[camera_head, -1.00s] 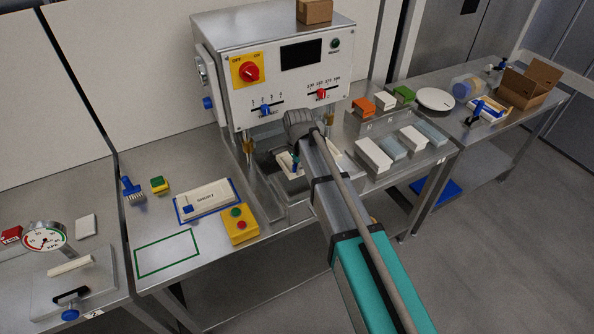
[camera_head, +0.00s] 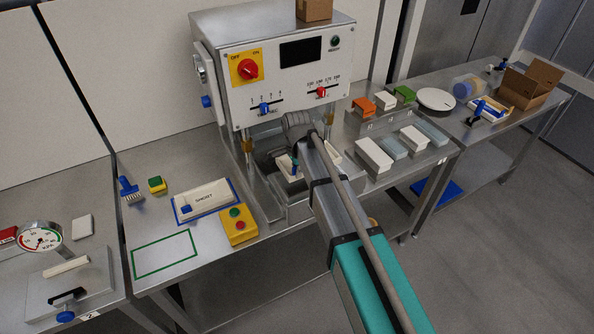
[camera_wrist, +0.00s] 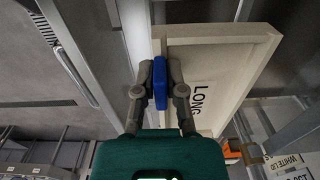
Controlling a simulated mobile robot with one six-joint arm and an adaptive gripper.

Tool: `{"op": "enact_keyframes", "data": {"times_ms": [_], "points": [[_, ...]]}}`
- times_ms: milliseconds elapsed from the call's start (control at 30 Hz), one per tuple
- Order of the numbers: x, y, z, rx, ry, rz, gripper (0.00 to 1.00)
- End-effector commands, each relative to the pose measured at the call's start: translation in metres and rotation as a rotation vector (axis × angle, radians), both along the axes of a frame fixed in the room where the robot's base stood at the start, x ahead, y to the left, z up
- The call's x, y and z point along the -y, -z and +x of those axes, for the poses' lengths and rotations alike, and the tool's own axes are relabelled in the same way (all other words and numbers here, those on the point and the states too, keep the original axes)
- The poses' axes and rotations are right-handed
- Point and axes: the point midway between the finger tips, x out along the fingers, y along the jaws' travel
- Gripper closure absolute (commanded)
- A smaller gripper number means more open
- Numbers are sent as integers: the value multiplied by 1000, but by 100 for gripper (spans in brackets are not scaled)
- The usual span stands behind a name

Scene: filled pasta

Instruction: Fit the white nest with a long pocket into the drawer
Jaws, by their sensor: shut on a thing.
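The white nest (camera_wrist: 225,75) is marked LONG and fills the right of the wrist view. My gripper (camera_wrist: 158,82) is shut on its blue handle (camera_wrist: 160,90). In the head view the nest (camera_head: 286,171) shows in part beneath the machine, at the drawer (camera_head: 294,213); my arm and wrist hide its middle. Whether it lies flush in the drawer or sits slightly above it, I cannot tell. Its pocket is not clearly seen.
A second white nest marked SHORT (camera_head: 207,199) lies on a blue-edged mat left of the drawer. A yellow button box (camera_head: 239,228) stands close to the drawer's left. The sealing machine (camera_head: 275,70) rises behind. White and grey blocks (camera_head: 373,155) stand at right. A green-outlined area (camera_head: 165,254) is bare.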

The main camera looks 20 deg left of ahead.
Motion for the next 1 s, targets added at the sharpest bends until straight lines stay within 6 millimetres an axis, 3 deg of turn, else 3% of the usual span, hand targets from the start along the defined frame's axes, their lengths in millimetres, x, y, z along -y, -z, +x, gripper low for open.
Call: {"op": "enact_keyframes", "data": {"times_ms": [500, 1000], "points": [[-1, 38, 0, 0, -1, 0, 100], [-1, 45, -1, 0, -1, 0, 100]]}}
